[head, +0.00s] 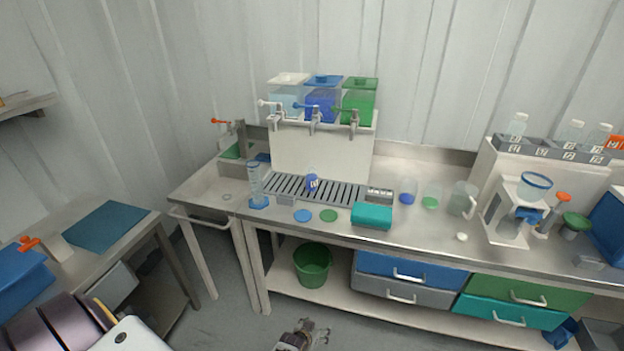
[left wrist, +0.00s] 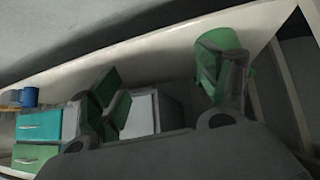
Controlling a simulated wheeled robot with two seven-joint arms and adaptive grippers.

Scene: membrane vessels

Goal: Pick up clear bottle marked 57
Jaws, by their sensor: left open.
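Three clear bottles stand in the grey rack (head: 550,149) at the back right in the head view: a left one (head: 517,126), a middle one (head: 571,132) and a right one (head: 598,138). The marks by them are too small to read surely, so I cannot tell which is 57. Another small bottle (head: 312,180) with blue contents and a label stands on the drain grate. My left gripper (head: 304,332) is open and empty, low in front of the bench and far from the rack. Its fingers also show in the left wrist view (left wrist: 170,78). My right gripper is not visible.
A green bucket (head: 312,266) stands on the lower shelf near my left gripper. Blue, grey, green and teal drawers (head: 512,309) sit under the bench. A coffee-maker-like stand (head: 515,212) and a jug (head: 463,199) stand in front of the rack.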

